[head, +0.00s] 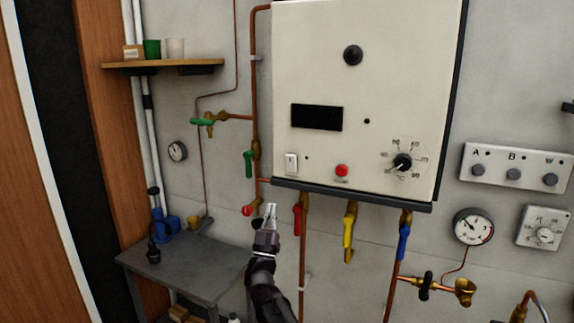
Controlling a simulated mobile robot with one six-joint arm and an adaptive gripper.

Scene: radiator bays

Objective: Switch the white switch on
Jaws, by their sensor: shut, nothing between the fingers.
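The white switch (291,162) is a small upright rocker at the lower left of the cream boiler front (390,90). It is too small to tell which way it is tipped. My gripper (271,208) points up, below and to the left of the switch, near the lower edge of the boiler. Its fingers are shut with nothing between them. It shows apart from the switch in the picture; its distance from the wall is hard to judge.
Red (298,219), yellow (348,229) and blue (403,242) valve handles hang on pipes under the boiler. A red button (341,170) and a dial (402,162) sit right of the switch. A grey table (190,265) stands lower left. The boiler front around the switch is clear.

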